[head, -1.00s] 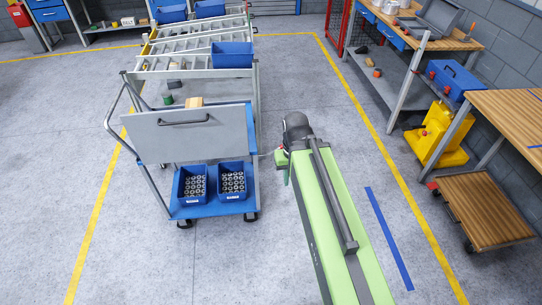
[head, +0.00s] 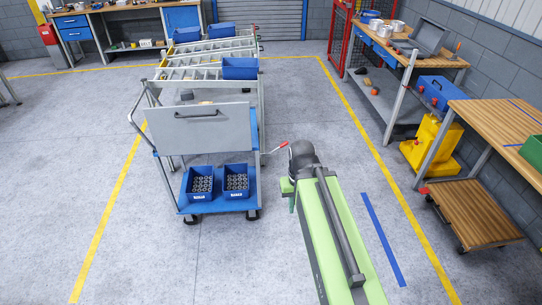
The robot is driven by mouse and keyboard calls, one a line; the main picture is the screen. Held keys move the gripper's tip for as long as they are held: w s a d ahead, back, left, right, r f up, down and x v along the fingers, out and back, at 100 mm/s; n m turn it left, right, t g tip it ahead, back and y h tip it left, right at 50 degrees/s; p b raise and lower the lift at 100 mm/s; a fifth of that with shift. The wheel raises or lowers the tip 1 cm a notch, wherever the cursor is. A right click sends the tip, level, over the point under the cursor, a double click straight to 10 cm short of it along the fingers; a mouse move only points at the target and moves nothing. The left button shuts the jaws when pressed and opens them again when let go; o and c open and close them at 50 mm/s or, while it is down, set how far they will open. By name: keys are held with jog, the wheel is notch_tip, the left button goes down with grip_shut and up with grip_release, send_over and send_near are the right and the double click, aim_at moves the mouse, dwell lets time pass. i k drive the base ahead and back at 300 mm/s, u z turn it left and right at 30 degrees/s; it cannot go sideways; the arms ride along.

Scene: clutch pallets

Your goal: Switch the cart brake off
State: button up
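The cart (head: 196,208) stands left of centre, with a blue lower deck, a grey upright panel and a bent push handle at its left. A thin lever with a red grip (head: 278,147) sticks out from the cart's right side, its tip angled up to the right. I take it to be the brake lever; its setting cannot be told. My green arm reaches up from the bottom, and its dark joint is just right of the red grip, with a small gap in the picture. My gripper is not visible; the arm hides what lies beyond and below the joint.
Two blue bins (head: 200,183) of metal parts sit on the cart's deck. A grey roller conveyor (head: 205,62) stands behind the cart. A workbench (head: 500,118), a yellow container (head: 430,143) and a wooden dolly (head: 478,212) line the right. Floor left of the cart is clear.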

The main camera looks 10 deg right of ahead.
aim_at(286, 143)
jog(key=z, duration=0.15)
jog(key=i, duration=0.95)
jog(key=u, duration=0.05)
